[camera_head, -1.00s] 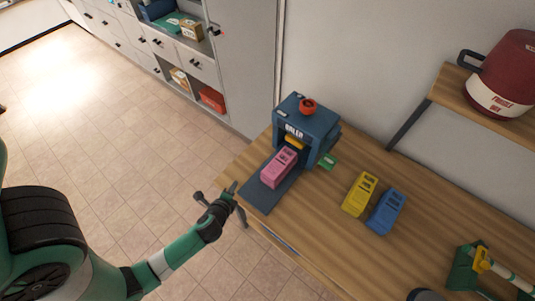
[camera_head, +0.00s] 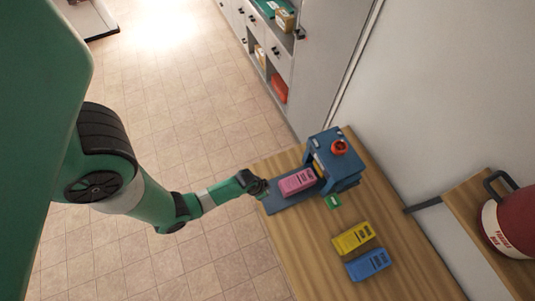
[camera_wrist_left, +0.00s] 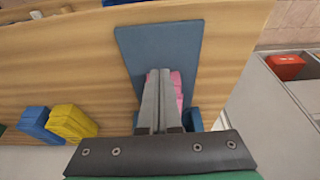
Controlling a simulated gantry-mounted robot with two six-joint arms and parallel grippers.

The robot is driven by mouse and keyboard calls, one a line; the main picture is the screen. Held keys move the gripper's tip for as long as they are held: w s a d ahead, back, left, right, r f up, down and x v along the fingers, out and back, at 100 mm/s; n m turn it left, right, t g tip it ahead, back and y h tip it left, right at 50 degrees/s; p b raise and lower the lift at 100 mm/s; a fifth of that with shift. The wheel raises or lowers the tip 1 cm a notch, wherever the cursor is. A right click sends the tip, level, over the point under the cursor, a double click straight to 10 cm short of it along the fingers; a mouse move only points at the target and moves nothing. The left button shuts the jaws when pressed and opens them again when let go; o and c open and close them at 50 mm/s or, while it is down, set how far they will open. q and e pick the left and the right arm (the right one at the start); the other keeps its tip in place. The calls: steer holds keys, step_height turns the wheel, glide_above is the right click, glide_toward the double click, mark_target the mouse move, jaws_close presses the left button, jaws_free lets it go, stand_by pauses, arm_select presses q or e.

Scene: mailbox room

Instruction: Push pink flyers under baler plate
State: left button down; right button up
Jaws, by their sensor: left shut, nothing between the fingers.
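A pink bundle of flyers (camera_head: 297,182) lies on the flat blue-grey tray (camera_head: 280,202) of the blue baler (camera_head: 347,171), its far end at the baler's mouth. My left gripper (camera_head: 262,187) is shut and empty at the tray's outer end, just short of the bundle's near end. In the left wrist view my closed fingers (camera_wrist_left: 159,76) overlap the tray (camera_wrist_left: 160,45), and the pink flyers (camera_wrist_left: 177,90) show partly hidden beside them. I cannot tell whether they touch. The baler's plate is hard to make out inside. My right gripper is out of view.
A yellow bundle (camera_head: 353,238) and a blue bundle (camera_head: 368,264) lie on the wooden table (camera_head: 318,258) beside the baler. A red knob (camera_head: 339,147) tops the baler.

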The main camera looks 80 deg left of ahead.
arm_select(q)
steer(key=b+x, duration=0.3)
steer(key=x, duration=0.3)
steer(key=shift+f, duration=0.3)
steer(key=w, duration=0.2)
steer(key=w+a, duration=0.1)
steer(key=w, duration=0.1)
steer(key=shift+a, duration=0.1)
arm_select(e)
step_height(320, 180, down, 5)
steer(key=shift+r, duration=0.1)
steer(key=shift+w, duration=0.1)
